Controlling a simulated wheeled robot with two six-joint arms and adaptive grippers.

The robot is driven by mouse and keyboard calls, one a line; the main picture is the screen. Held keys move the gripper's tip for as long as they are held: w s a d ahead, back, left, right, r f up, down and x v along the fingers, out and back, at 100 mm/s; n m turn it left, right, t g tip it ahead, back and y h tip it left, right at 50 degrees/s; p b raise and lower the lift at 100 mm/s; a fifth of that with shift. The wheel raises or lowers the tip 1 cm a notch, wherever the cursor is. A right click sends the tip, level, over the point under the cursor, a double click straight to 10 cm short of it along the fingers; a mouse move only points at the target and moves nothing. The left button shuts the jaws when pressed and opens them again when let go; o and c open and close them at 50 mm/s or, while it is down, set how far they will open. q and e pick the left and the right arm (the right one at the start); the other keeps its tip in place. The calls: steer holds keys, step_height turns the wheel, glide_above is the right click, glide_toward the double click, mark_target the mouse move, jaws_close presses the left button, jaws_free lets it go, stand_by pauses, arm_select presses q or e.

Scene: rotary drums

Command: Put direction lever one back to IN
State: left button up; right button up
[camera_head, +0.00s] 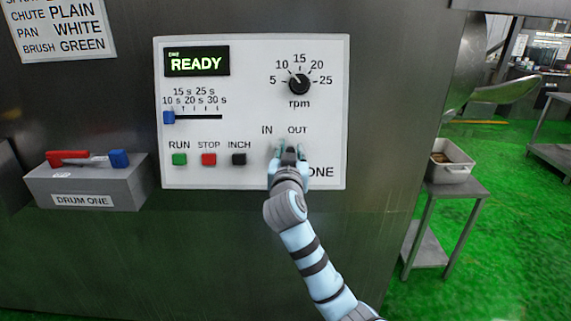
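The control panel (250,105) is a white plate on the drum's dark metal front, with a green READY display (197,62). The IN and OUT labels (283,130) show near its lower right. My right gripper (290,150) is right below these labels, in front of the panel. It hides the direction lever, so I cannot tell which way the lever points or whether the gripper touches it. The fingers are small and seen from behind, so their opening is unclear. My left gripper is not in view.
A rpm knob (299,84) sits above the labels. A blue slider (169,117) and green, red and black buttons are at the panel's left. A grey DRUM ONE box (90,187) juts out at left. A side table (455,188) with a pan stands at right.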

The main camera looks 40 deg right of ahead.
steer(key=c, duration=0.4)
steer(key=shift+o, duration=0.2)
steer(key=shift+w+a+f, duration=0.1)
steer(key=shift+w+a, duration=0.15)
steer(key=shift+a, duration=0.2)
steer(key=shift+w+a+b, duration=0.4)
steer(key=shift+w+a, duration=0.25)
steer(key=shift+a, duration=0.2)
steer(key=shift+w+a+b, duration=0.35)
steer(key=shift+w+a, duration=0.25)
steer(key=shift+a, duration=0.2)
steer(key=o, duration=0.9)
steer(key=shift+w, duration=0.1)
